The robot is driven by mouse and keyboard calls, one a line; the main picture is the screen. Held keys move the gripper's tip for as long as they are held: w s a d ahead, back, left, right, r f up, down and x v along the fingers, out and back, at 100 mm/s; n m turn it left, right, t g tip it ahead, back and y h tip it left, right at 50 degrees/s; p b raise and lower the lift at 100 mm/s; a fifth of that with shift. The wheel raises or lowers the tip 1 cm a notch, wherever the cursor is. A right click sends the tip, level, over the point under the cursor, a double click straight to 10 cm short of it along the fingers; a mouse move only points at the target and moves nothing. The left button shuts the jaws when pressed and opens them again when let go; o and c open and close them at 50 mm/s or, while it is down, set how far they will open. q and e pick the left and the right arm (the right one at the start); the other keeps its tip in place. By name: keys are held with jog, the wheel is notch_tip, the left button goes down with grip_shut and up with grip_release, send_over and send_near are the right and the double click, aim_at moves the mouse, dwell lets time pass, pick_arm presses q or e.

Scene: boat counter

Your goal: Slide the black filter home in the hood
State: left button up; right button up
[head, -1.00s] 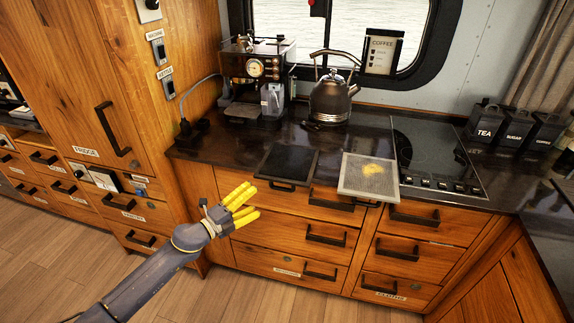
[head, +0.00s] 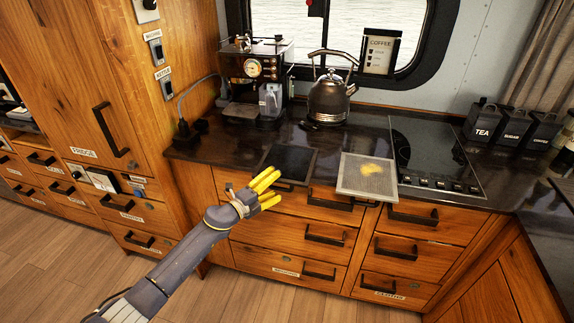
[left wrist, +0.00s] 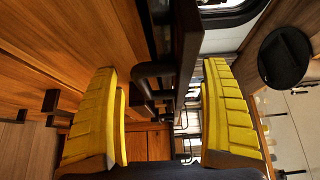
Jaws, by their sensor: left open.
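The black filter (head: 291,160) lies flat on the counter, its front edge and dark handle at the counter's front edge. My left gripper (head: 270,191), with yellow fingers, is open just in front of it and slightly below. In the left wrist view the filter's dark edge (left wrist: 187,45) and its bar handle (left wrist: 148,82) show between the spread fingers (left wrist: 165,115). I cannot tell whether any finger touches the handle. A grey mesh filter (head: 352,187) with a yellow stain lies to the right, overhanging the counter edge. The hood is not recognisable in view. My right gripper is not in view.
A coffee machine (head: 258,70) and a kettle (head: 330,100) stand behind the filters on the dark counter (head: 220,148). A hob (head: 428,150) lies to the right, with several black canisters beyond it. Drawers with protruding handles (head: 324,239) sit below the counter.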

pick_arm(q)
jog(key=shift+w+d, duration=0.45)
jog(key=c, duration=1.4)
